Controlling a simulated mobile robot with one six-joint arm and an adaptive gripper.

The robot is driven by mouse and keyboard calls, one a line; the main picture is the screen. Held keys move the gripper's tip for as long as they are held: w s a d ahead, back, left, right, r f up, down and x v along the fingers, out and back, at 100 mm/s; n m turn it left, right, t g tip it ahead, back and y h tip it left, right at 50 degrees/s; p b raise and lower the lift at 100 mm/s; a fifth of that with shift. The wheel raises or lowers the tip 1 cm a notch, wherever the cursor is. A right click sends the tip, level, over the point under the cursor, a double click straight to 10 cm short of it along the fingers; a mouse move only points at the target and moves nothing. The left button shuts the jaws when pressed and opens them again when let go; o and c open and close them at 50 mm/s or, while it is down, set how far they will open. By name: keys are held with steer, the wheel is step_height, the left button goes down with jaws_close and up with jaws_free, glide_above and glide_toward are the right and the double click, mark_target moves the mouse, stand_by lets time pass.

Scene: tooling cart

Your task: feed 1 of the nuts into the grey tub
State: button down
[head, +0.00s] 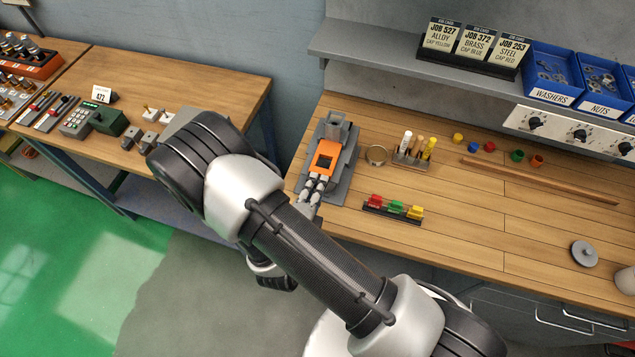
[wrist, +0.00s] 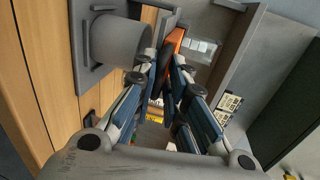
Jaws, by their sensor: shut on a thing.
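Loose nuts lie in the blue bin labelled NUTS (head: 601,83) on the shelf at the upper right of the head view. A grey round container (head: 626,281), perhaps the grey tub, is cut off by the right edge. My gripper (head: 314,184) is at the near end of an orange thing with a dark window (head: 326,155), above a grey base (head: 340,188). In the wrist view its fingers (wrist: 165,68) are closed together, with the orange thing (wrist: 174,42) at their tips. The exact contact is partly hidden. No nut shows in the fingers.
A blue WASHERS bin (head: 551,75) stands left of the nuts. Job cards (head: 475,42) stand on the shelf. A marker holder (head: 411,158), coloured clips (head: 392,209), a long wooden strip (head: 540,180) and a grey lid (head: 584,253) lie on the bench. Its front middle is clear.

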steer(key=c, duration=1.8)
jaws_free()
steer(key=shift+s+a+f, duration=0.1)
steer(key=shift+s+f, duration=0.2)
steer(key=shift+o, duration=0.4)
steer(key=shift+r, duration=0.1)
steer(key=v, duration=1.2)
steer(key=shift+w, duration=0.1)
